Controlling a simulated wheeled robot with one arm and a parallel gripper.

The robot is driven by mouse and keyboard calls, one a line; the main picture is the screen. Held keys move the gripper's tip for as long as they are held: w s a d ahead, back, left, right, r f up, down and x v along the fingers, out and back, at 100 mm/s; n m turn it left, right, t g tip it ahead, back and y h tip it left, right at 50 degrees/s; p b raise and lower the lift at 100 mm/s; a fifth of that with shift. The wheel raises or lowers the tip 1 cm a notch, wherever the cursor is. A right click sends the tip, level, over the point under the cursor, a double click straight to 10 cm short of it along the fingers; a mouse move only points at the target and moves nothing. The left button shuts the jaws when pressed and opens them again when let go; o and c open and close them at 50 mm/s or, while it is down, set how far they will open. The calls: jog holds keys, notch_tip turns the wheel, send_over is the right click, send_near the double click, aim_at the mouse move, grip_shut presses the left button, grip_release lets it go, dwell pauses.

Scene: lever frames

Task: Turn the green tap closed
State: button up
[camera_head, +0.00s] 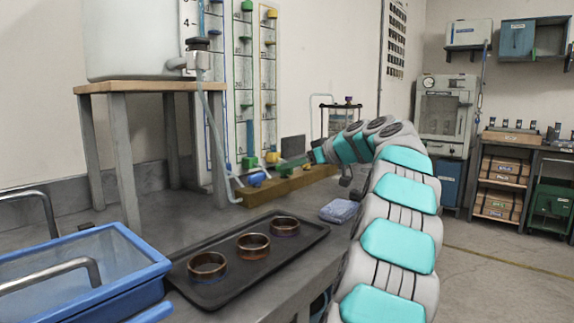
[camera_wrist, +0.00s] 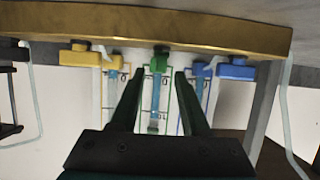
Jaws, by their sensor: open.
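The green tap (camera_wrist: 159,62) is on a wooden bar (camera_wrist: 210,28) in the wrist view, between a yellow tap (camera_wrist: 85,56) and a blue tap (camera_wrist: 236,70). The yellow and blue taps have parts stretching sideways; the green one looks narrow and upright in the picture. My gripper (camera_wrist: 160,73) is open, one dark finger on each side of the green tap. No contact is visible, and I cannot tell how deep the tap sits between the fingers. In the head view the green tap (camera_head: 285,169) is small and partly hidden near my gripper.
A black tray (camera_head: 225,290) with three metal rings lies on the bench in front of the bar. A blue basin (camera_head: 60,270) is at the left. A folded cloth (camera_head: 339,210) lies near my arm. A large white container (camera_head: 130,40) stands on a stool behind.

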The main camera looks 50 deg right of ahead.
jog(key=shift+x, duration=1.3)
jog(key=shift+s, duration=0.1)
grip_shut()
